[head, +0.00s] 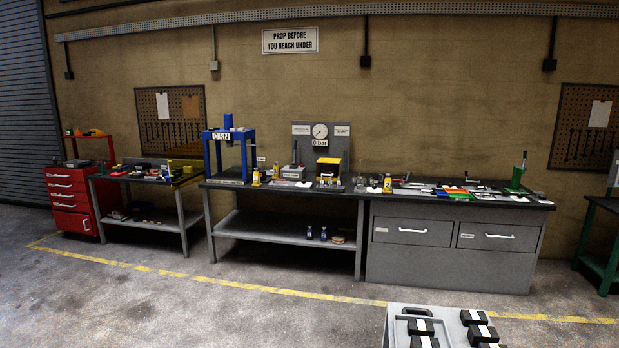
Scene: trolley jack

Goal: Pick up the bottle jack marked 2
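Two small dark blue upright objects, the left one (309,232) and the right one (324,233), stand side by side on the lower shelf of the middle bench. They look like bottle jacks, but they are too small for me to read any number. Small yellow upright objects stand on the bench top, one near the blue press (256,177) and one right of the gauge panel (387,184). I cannot tell whether these are bottles or jacks. Neither of my grippers is in view.
The middle bench's lower shelf (260,228) is mostly bare. A grey drawer cabinet (450,262) adjoins it on the right. A light grey tray (399,322) with several black blocks is close at bottom right. Open concrete floor with a yellow line (220,283) lies before the benches.

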